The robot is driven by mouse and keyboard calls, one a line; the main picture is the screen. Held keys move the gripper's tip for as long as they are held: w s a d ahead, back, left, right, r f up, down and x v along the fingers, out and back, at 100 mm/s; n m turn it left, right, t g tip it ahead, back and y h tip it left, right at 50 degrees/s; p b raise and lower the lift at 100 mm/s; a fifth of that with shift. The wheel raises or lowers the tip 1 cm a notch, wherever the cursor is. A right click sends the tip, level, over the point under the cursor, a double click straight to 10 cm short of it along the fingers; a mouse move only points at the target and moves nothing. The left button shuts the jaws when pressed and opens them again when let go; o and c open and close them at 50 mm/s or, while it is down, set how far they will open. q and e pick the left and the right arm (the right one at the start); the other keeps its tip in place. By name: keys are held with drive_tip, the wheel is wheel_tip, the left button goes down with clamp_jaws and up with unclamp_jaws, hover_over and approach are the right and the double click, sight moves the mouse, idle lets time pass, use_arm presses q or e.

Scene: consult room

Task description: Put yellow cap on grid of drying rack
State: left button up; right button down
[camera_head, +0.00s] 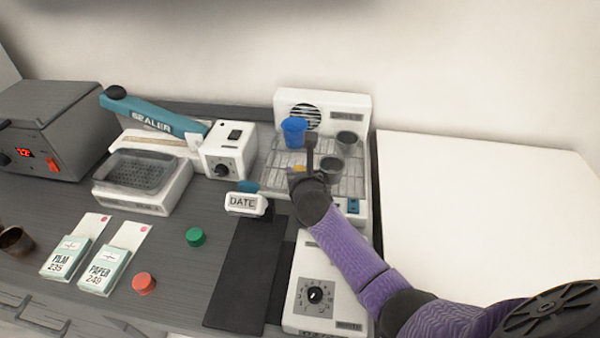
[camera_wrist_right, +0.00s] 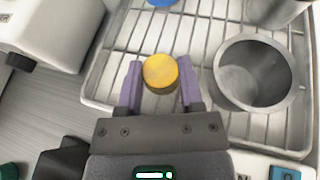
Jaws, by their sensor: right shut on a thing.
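The yellow cap (camera_wrist_right: 160,72) sits between the two purple fingers of my right gripper (camera_wrist_right: 160,85), which is shut on it. In the wrist view the cap is over the wire grid of the drying rack (camera_wrist_right: 125,45); I cannot tell if it touches the wires. In the head view my right gripper (camera_head: 300,170) is over the front left of the drying rack (camera_head: 350,190), and a little yellow of the cap (camera_head: 299,168) shows there. My left gripper is not in view.
A blue cup (camera_head: 294,132) stands on the rack behind my gripper. A grey metal cup (camera_wrist_right: 255,75) stands close to the right of the cap, with another grey cup (camera_head: 347,142) behind it. A sealer (camera_head: 160,125) and a DATE stamp (camera_head: 242,204) are to the left.

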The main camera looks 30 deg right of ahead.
drive_tip(key=shift+f, duration=0.15)
drive_tip(key=c, duration=0.5)
unclamp_jaws()
drive_tip(key=shift+r, duration=0.3)
drive_tip(key=p+v, duration=0.5)
drive_tip(key=v, duration=0.7)
drive_tip(key=shift+f, duration=0.15)
